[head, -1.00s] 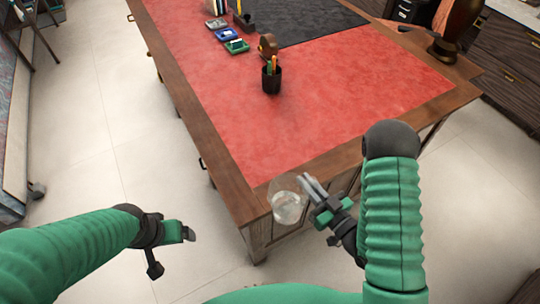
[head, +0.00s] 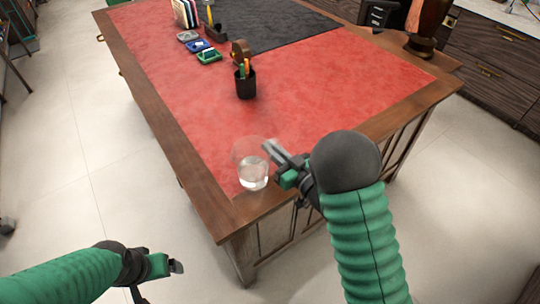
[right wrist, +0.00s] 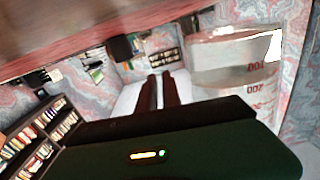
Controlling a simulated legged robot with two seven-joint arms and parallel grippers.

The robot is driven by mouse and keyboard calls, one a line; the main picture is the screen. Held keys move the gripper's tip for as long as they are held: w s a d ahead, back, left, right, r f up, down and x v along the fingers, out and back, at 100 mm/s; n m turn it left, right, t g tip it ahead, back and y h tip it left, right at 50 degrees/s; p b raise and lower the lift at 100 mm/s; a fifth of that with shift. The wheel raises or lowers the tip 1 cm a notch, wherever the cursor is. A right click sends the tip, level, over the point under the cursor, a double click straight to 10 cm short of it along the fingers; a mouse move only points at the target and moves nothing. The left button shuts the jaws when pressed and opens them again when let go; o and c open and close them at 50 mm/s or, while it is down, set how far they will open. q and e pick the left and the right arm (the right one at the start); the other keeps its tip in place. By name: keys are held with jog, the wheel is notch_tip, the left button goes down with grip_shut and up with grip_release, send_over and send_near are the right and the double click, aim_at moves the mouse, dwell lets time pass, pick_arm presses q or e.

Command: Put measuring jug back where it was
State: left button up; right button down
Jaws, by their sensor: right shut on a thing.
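The measuring jug (head: 252,168) is clear, with a pale, whitish bottom. In the head view it appears over the near left corner of the desk, roughly upright. Whether it touches the desk top is unclear. My right gripper (head: 272,151) is at the jug's right side, shut on it; the exact grip is hard to see. In the right wrist view the jug (right wrist: 235,65) shows red markings, beside the close-set dark fingers (right wrist: 160,90). My left gripper (head: 174,266) is low over the floor, left of the desk, away from the jug; its jaw opening is unclear.
The desk has a red leather top (head: 300,110) with a wooden border. A black pen cup (head: 246,84), a brown tape dispenser (head: 240,50) and small coloured trays (head: 203,48) stand farther back. A dark mat (head: 265,25) lies behind. The near red area is clear.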

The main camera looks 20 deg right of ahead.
jog(key=shift+w+a, duration=0.35)
jog(key=shift+w, duration=0.25)
notch_tip(320, 180, down, 3)
jog(key=shift+a+f+b, duration=0.15)
jog(key=shift+b, duration=0.45)
jog(key=shift+f, duration=0.15)
jog(key=shift+d, duration=0.2)
jog(key=c, duration=2)
grip_release()
jog(key=o, duration=0.5)
jog(key=shift+a, duration=0.1)
